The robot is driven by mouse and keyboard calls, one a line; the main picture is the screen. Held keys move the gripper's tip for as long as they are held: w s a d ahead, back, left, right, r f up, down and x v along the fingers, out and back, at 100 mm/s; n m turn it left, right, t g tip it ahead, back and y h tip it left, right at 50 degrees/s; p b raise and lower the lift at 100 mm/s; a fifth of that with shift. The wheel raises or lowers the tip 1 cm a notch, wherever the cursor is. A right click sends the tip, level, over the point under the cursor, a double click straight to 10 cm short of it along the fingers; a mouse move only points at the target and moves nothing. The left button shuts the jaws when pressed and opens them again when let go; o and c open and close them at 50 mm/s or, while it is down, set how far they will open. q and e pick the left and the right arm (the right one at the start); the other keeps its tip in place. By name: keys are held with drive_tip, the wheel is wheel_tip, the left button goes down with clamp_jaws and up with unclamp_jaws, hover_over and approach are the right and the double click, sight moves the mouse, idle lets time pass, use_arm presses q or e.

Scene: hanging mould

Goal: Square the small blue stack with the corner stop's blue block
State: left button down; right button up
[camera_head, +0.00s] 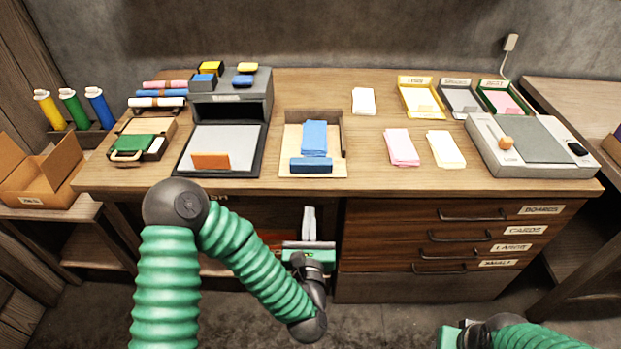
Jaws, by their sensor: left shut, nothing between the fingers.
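The small blue stack (315,136) lies on the corner stop (292,140), a pale wooden tray with raised walls at the back and right. Its sheets look slightly uneven at the edges. The darker blue block (311,166) lies across the tray's front, just before the stack's near edge; I cannot tell if they touch. My left gripper (309,222) is shut and empty, pointing up in front of the desk, below the tray and apart from it. My right gripper shows only as a green part (450,338) at the bottom edge; its fingers are hidden.
A black-framed press (232,95) with an orange block (211,161) stands left of the tray. The desk's front edge (400,187) lies between my left gripper and the tray.

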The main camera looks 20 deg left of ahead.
sight(310, 168)
use_arm(q)
drive_tip(key=b+x, duration=0.1)
drive_tip(key=x, duration=1.2)
drive_tip(key=shift+w+a, duration=0.15)
drive_tip(key=shift+w, duration=0.2)
drive_tip(key=b+x, duration=0.1)
drive_tip(key=x, duration=0.1)
drive_tip(key=b+x, duration=0.1)
drive_tip(key=x, duration=0.2)
drive_tip(key=shift+w+a+f, duration=0.1)
drive_tip(key=shift+w+f, duration=0.15)
drive_tip(key=shift+w, duration=0.05)
drive_tip(key=shift+w+a+r, duration=0.1)
drive_tip(key=shift+w+r, duration=0.05)
drive_tip(key=shift+r, duration=0.35)
